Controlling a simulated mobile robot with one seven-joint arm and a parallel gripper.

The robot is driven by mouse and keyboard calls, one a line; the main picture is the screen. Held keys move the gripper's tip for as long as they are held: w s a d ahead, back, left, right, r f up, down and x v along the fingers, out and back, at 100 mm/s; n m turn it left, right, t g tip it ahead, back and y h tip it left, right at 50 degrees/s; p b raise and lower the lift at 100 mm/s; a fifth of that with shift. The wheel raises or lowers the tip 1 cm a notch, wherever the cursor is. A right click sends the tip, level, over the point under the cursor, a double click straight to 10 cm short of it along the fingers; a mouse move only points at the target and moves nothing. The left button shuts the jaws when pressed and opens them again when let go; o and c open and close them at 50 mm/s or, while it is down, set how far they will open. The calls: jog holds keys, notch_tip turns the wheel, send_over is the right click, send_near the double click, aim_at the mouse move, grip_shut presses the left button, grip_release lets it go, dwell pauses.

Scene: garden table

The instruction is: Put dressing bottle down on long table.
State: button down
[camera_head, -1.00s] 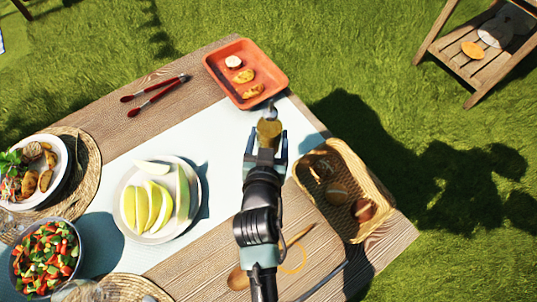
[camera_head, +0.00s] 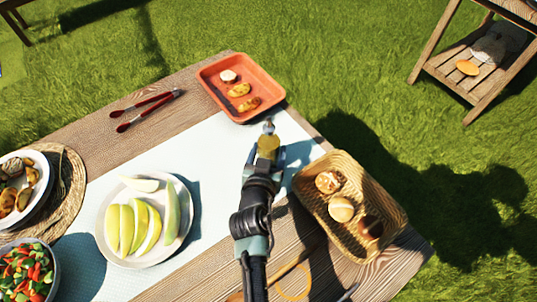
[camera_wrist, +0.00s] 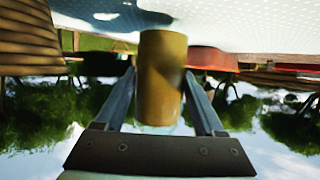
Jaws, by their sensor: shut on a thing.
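The dressing bottle (camera_head: 268,144) is a small bottle with yellowish-brown contents. My gripper (camera_head: 264,160) is shut on it, over the pale cloth between the orange tray and the bread basket. In the wrist view the bottle (camera_wrist: 161,75) sits between the two fingers, and its far end is close to the pale cloth. I cannot tell whether it touches the cloth. The long table (camera_head: 95,150) is wooden, with a pale runner (camera_head: 215,150) along its middle.
An orange tray (camera_head: 213,75) with food lies at the far end. A wicker basket (camera_head: 312,205) with bread stands right of my gripper. A plate of melon slices (camera_head: 187,215) is to the left. Red tongs (camera_head: 145,108) lie at the left edge. Clear runner lies between plate and tray.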

jog(key=shift+w+f, duration=0.1)
jog(key=shift+f, duration=0.4)
jog(key=shift+f, duration=0.1)
jog(key=shift+f+b, duration=0.15)
jog(key=shift+b, duration=0.15)
grip_release()
